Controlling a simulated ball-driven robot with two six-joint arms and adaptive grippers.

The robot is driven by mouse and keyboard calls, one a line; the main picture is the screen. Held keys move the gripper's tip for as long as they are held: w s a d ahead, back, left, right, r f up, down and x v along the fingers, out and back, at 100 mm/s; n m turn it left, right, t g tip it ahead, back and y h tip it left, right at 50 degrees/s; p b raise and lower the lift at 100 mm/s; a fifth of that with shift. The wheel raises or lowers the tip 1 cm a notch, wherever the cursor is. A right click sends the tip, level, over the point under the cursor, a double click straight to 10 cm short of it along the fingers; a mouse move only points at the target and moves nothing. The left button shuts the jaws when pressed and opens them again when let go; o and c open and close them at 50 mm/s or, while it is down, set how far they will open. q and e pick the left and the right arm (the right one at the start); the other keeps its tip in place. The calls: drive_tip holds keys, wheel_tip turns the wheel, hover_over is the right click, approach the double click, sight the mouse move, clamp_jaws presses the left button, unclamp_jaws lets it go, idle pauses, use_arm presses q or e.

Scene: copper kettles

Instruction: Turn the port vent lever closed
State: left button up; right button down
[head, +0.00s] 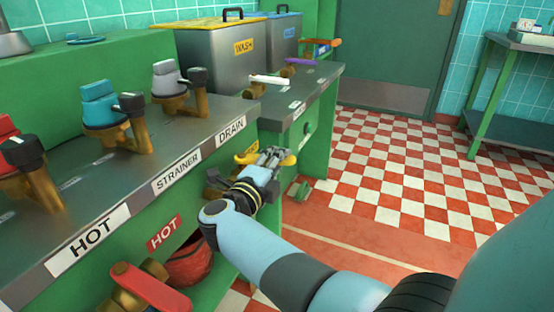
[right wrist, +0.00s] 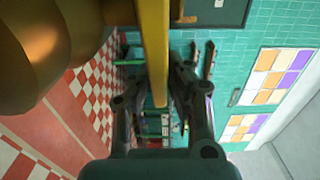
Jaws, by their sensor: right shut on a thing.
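A rounded brass body (right wrist: 45,40) is beside the bar. My left gripper is out of view.
Red, blue and grey capped valves (head: 101,103) stand on the counter (head: 225,112). A red-handled valve (head: 150,290) sticks out low on its front. WASH bin (head: 215,60) stands behind. The checkered floor (head: 390,165) to the right is clear.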

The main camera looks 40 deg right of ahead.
drive_tip(key=shift+s+a+f, duration=0.1)
drive_tip(key=shift+s+f, duration=0.05)
drive_tip(key=shift+f, duration=0.05)
idle(0.3)
